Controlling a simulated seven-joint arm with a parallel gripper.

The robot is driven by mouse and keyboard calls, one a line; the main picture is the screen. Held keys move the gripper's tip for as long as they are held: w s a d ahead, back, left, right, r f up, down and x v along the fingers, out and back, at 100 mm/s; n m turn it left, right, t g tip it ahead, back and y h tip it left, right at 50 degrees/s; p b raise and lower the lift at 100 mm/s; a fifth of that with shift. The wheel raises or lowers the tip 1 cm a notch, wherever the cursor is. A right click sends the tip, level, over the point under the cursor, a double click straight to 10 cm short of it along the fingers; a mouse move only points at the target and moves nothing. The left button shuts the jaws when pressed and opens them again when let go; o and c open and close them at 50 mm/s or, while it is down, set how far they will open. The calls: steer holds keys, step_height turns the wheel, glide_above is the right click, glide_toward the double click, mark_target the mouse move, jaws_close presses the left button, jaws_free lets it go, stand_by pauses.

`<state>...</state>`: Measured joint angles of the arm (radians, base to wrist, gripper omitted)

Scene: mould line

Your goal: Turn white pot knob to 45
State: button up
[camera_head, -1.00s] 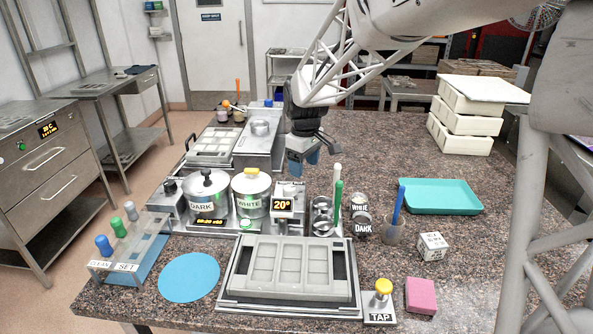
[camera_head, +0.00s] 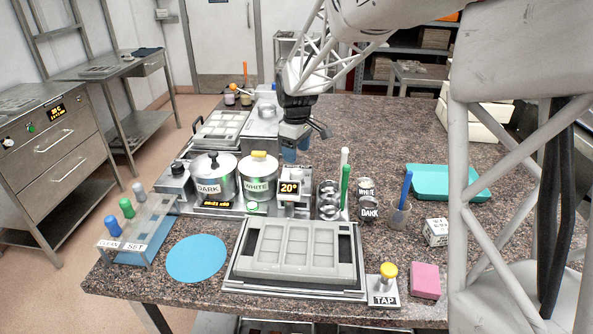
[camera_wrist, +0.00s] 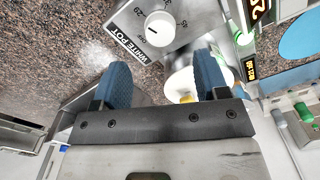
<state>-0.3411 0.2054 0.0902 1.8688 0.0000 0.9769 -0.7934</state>
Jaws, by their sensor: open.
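The white pot knob (camera_wrist: 159,29) is a round white dial with a dark pointer mark, on a grey plate labelled WHITE POT with numbers around it, in the wrist view. The dial lies beyond my fingertips, apart from them. My gripper (camera_wrist: 164,72) is open and empty, with two blue fingers. In the head view my gripper (camera_head: 296,142) hangs above and behind the 20° display (camera_head: 289,188), right of the white pot (camera_head: 257,184) with its yellow lid knob. I cannot make out the dial in the head view.
The dark pot (camera_head: 208,186) stands left of the white pot. Green and white sticks (camera_head: 345,180) stand upright to the right. A mould (camera_head: 298,283), blue disc (camera_head: 196,258), TAP block (camera_head: 384,292) and pink block (camera_head: 425,280) lie in front.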

mark_target(296, 171)
steer(key=shift+f, duration=3.6)
steer(key=shift+c, duration=0.4)
steer(key=c, duration=0.9)
steer(key=shift+o, duration=0.2)
